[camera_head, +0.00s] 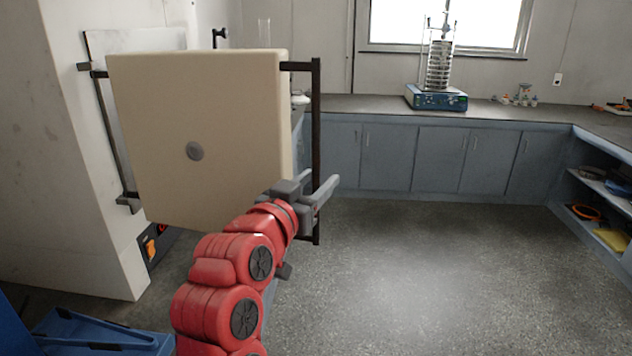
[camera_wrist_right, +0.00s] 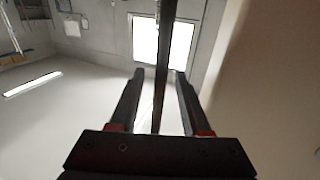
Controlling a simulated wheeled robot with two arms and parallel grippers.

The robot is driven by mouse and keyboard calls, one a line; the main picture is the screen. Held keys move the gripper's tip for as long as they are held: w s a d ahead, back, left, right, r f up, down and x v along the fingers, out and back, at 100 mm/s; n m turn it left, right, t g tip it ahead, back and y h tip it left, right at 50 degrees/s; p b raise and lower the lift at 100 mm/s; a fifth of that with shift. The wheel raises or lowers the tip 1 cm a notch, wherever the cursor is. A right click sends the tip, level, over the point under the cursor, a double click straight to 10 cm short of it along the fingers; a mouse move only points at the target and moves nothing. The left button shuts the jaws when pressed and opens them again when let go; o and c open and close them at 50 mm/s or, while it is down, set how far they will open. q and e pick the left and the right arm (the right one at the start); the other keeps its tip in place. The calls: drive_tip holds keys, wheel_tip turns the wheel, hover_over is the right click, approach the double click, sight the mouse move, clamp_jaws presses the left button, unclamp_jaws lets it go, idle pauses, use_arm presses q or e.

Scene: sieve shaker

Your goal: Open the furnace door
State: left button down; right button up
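The furnace door (camera_head: 200,100) is a thick beige slab with a round grey disc on its face, on the white furnace (camera_head: 70,120) at the left. Black brackets join it on its left side. I cannot tell how far it stands from the furnace opening. Its black vertical handle bar (camera_head: 316,110) is on the right edge. My right gripper (camera_head: 327,187) is at the lower part of this bar. In the right wrist view the bar (camera_wrist_right: 165,55) passes between my open fingers (camera_wrist_right: 160,75), with gaps on both sides. My left gripper is out of view.
A sieve shaker (camera_head: 437,97) stands on the back counter (camera_head: 370,104) above grey-blue cabinets. Open shelves (camera_head: 600,190) are at the right. A dark control panel with an orange switch (camera_head: 150,249) is low on the furnace. The floor (camera_head: 420,270) right of the door is clear.

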drive_tip(key=v, duration=1.7)
drive_tip(key=shift+a+b, duration=0.15)
drive_tip(key=shift+b, duration=0.2)
